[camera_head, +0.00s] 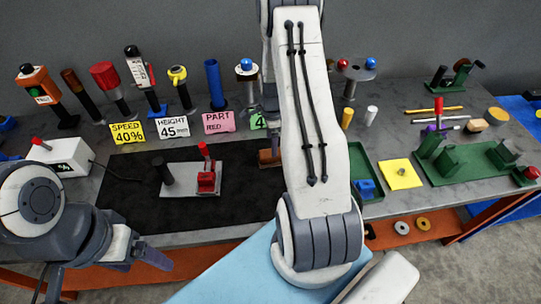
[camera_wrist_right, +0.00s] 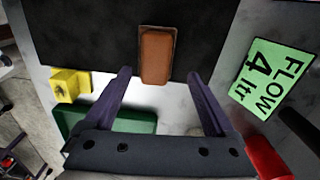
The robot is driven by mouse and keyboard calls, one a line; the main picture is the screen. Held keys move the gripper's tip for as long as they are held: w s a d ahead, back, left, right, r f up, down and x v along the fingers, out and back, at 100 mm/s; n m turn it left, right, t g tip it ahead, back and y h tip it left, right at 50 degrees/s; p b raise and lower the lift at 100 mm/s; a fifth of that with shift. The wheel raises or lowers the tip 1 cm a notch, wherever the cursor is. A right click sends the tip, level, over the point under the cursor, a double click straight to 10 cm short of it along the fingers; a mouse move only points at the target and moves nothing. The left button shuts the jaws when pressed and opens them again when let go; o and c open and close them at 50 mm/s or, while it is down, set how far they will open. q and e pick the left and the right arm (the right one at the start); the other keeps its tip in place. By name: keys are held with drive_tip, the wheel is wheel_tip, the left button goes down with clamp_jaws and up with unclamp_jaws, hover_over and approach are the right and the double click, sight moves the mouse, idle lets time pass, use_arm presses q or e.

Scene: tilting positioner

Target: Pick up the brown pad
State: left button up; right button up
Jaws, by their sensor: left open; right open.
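The brown pad (camera_wrist_right: 156,55) lies on the black mat (camera_wrist_right: 90,35) near its edge in the right wrist view. In the head view a part of the pad (camera_head: 267,157) shows just left of my right arm, which hides the rest. My right gripper (camera_wrist_right: 158,75) is open and empty, its two fingertips to either side of the pad's near end in the picture; I cannot tell its height above the pad. In the head view my right arm mostly hides this gripper. My left gripper (camera_head: 108,270) is open and empty at the lower left, in front of the table.
A grey plate with a red clamp (camera_head: 207,180) stands on the mat. Number cards, including a green FLOW card (camera_wrist_right: 270,72), and several upright tools line the back. A green tray (camera_wrist_right: 130,122) and a yellow block (camera_wrist_right: 70,85) are near the pad.

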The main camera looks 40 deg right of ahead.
drive_tip(key=shift+s+a+f+p, duration=0.1)
drive_tip(key=shift+a+f+p, duration=0.05)
drive_tip(key=shift+f+p, duration=0.4)
drive_tip(key=f, duration=0.1)
drive_tip(key=f+p, duration=0.1)
drive_tip(key=f, duration=0.1)
drive_tip(key=shift+s+a+f, duration=0.15)
drive_tip(key=shift+a, duration=0.1)
drive_tip(key=shift+f+p, duration=0.3)
drive_tip(key=shift+f, duration=0.25)
clamp_jaws()
drive_tip(key=shift+r, duration=0.1)
drive_tip(key=shift+r+b, duration=0.4)
drive_tip(key=shift+r, duration=0.1)
drive_tip(key=r, duration=0.1)
drive_tip(key=r+b, duration=0.1)
drive_tip(key=s+r+b, duration=0.1)
drive_tip(key=shift+d+r, duration=0.2)
drive_tip(key=shift+d, duration=0.15)
drive_tip(key=s+d+r+b, duration=0.3)
drive_tip(key=s+r, duration=0.3)
drive_tip(key=s, duration=0.3)
drive_tip(key=shift+s+d+r, duration=0.25)
drive_tip(key=shift+s+d, duration=0.05)
drive_tip(key=shift+d, duration=0.2)
